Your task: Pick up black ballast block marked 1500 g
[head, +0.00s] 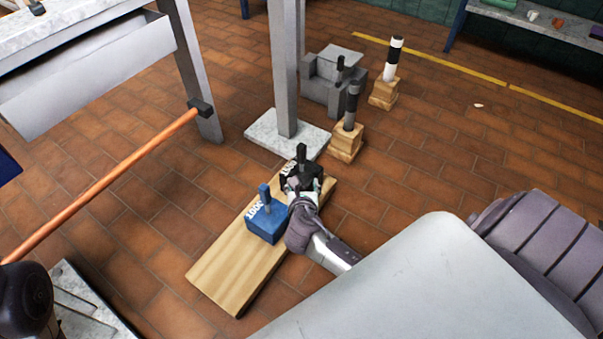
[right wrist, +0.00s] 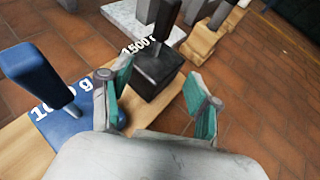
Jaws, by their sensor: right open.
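The black ballast block (head: 287,181) with an upright black handle stands at the far end of a wooden board (head: 222,275). The right wrist view shows the black block (right wrist: 156,78) with its white 1500 g marking. My right gripper (head: 305,190) is at the near side of the block and hides part of it in the head view. In the right wrist view my right gripper (right wrist: 160,97) is open, its green-padded fingers apart, with the block just beyond and between them. Nothing is held. My left gripper is not seen.
A blue block (head: 265,222) marked 1000 g stands on the board, close beside my right gripper's left finger. Behind are a grey post on a pale base plate (head: 262,135), wooden stands (head: 345,144), and a grey stepped block (head: 325,88). A copper-coloured rod (head: 110,183) crosses at left.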

